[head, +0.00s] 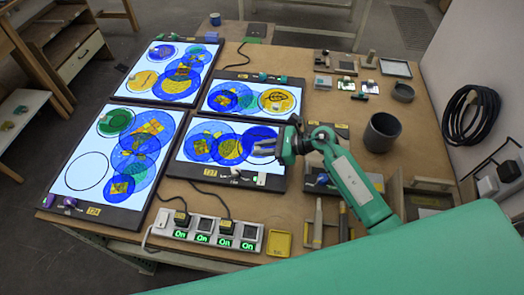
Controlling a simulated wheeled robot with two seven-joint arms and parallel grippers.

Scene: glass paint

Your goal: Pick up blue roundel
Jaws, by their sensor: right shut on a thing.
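My right gripper (266,147) reaches in from the right over the lower right light panel (200,180). Its jaws are shut on a blue roundel (262,132) at the right part of that panel. The fingers cover the middle of this roundel, and I cannot tell whether it is raised off the panel. Other blue roundels overlap on the same panel, around a yellow patterned one (229,149). My left gripper is not in view.
Three more lit panels carry blue, yellow and green roundels. A power strip (211,232) with cables lies at the front, beside a yellow tray (278,244). A dark grey cup (382,132) stands right of the gripper. Small tools crowd the bench around my forearm.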

